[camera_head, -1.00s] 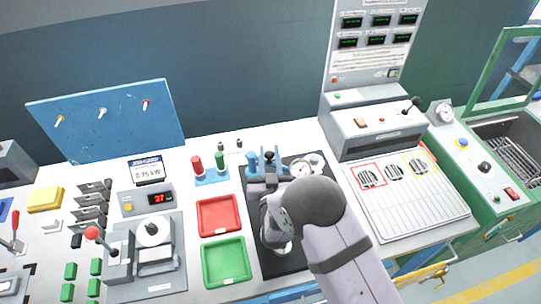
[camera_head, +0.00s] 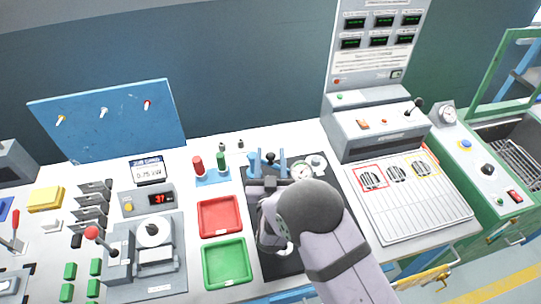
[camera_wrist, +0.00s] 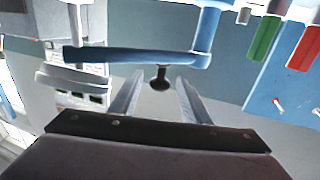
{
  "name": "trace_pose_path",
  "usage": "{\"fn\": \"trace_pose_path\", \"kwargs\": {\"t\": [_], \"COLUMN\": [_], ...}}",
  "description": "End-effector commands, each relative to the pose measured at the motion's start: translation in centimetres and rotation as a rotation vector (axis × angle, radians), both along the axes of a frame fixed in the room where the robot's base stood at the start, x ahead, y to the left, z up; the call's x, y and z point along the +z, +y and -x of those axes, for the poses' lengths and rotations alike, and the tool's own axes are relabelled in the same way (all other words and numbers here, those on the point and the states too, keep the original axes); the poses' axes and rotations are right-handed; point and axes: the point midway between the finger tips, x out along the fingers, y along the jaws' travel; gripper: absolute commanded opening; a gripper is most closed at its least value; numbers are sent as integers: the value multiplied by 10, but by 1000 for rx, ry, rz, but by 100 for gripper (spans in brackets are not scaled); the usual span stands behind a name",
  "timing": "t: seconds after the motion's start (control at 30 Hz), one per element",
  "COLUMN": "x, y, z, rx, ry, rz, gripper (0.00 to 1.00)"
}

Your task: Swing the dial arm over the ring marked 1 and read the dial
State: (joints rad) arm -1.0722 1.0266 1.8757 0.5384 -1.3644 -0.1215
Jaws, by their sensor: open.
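My gripper (camera_head: 270,166) is low over the black mat (camera_head: 312,260). Its fingers are open, one on each side of a small black knob (camera_head: 270,156); nothing is between them to show a grip. In the wrist view, the knob (camera_wrist: 160,80) hangs below a blue bar (camera_wrist: 130,56) joined to a blue post (camera_wrist: 207,40), just beyond the open fingers (camera_wrist: 157,97). A round white dial (camera_head: 301,171) stands right of the knob; its reading is too small to tell. My wrist hides much of the mat, and I cannot make out the ring marked 1.
Left of the mat are a red tray (camera_head: 219,216) and a green tray (camera_head: 227,263). Red (camera_head: 198,164) and green (camera_head: 220,161) cylinders stand on a blue pad behind them. A grey vented panel (camera_head: 412,200) is close on the right.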

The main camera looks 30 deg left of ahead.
Motion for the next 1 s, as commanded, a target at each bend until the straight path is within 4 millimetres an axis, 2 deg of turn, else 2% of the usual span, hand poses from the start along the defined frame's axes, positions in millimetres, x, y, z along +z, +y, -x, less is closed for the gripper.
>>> {"fn": "trace_pose_path", "kwargs": {"t": [0.6, 1.0], "x": [0, 1], "y": [-33, -36], "z": [56, 59], "rx": [2, 0], "ry": [-2, -2], "rz": [-1, -2], "gripper": [43, 43]}}
